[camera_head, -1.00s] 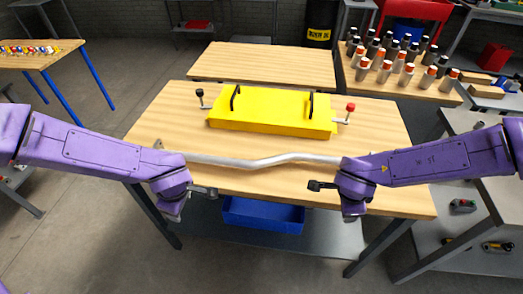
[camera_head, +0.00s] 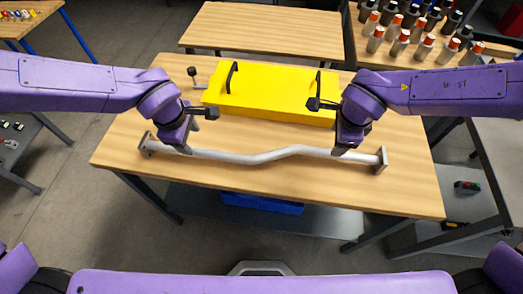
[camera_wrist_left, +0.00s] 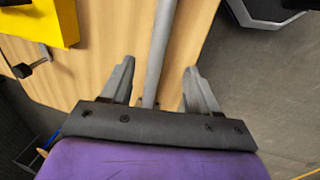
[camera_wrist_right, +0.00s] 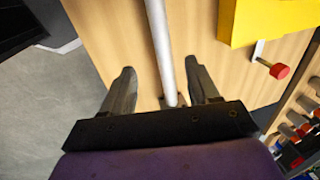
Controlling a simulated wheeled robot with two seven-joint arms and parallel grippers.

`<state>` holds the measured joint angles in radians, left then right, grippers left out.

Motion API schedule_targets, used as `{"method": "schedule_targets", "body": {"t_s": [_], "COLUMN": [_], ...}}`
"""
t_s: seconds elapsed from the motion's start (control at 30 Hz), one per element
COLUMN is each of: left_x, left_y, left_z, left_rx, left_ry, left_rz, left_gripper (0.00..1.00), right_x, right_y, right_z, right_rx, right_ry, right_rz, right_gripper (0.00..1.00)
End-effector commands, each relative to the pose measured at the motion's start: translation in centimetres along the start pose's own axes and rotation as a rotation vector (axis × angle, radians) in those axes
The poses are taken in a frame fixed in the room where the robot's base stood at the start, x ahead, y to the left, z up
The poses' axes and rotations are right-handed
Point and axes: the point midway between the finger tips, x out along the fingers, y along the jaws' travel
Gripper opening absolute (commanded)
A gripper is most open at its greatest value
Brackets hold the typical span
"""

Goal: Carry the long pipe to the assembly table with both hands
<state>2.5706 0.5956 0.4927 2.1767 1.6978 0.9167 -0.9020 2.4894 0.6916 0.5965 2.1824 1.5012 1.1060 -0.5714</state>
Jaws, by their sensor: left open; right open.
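The long pipe (camera_head: 255,157) is silver, bent in the middle, with a flange at each end. It lies across the wooden table (camera_head: 420,190) along its front half. My left gripper (camera_head: 181,150) is over the pipe near its left end. In the left wrist view the pipe (camera_wrist_left: 161,50) runs between the spread fingers (camera_wrist_left: 158,82). My right gripper (camera_head: 344,151) is over the pipe near its right end. In the right wrist view the pipe (camera_wrist_right: 159,40) passes between the open fingers (camera_wrist_right: 162,85). The fingertips are largely hidden in the head view.
A yellow box with black handles (camera_head: 268,92) sits on the table just behind the pipe. A blue bin (camera_head: 262,203) is under the table. Another wooden table (camera_head: 262,30) stands behind, and a table with several bottles (camera_head: 410,35) is at the back right.

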Motion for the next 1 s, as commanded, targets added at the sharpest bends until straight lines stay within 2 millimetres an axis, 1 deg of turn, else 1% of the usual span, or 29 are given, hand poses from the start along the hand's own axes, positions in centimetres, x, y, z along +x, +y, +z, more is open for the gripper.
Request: {"method": "schedule_targets", "body": {"t_s": [0.07, 0.17, 0.4, 0.5, 0.6, 0.77, 1.0], "left_x": [0.7, 2.1, 6.8, 8.4, 9.6, 10.4, 10.4], "left_y": [0.0, -0.2, -0.2, -0.2, -0.1, -0.1, -0.1], "left_z": [0.0, -0.1, -0.2, -0.2, -0.2, -0.2, -0.2], "left_rx": [0.001, 0.000, -0.002, -0.002, -0.004, -0.005, -0.005], "left_ry": [0.002, 0.003, 0.005, 0.004, 0.003, 0.003, 0.002], "left_rz": [-0.003, -0.005, -0.004, -0.003, -0.002, 0.000, 0.000], "left_gripper": [0.60, 0.60, 0.60, 0.60, 0.60, 0.60, 0.60], "right_x": [0.7, 2.2, 6.9, 8.5, 9.6, 10.4, 10.5], "right_y": [0.0, 0.1, 0.0, 0.1, 0.0, 0.0, 0.0], "right_z": [0.0, 0.0, 0.1, 0.1, 0.1, 0.2, 0.2], "right_rx": [0.001, -0.002, -0.005, -0.005, -0.005, -0.004, -0.004], "right_ry": [0.001, 0.003, 0.004, 0.002, 0.002, 0.001, 0.001], "right_rz": [0.002, 0.004, 0.004, 0.004, 0.002, 0.001, 0.000], "right_gripper": [0.60, 0.60, 0.60, 0.60, 0.60, 0.60, 0.60]}}
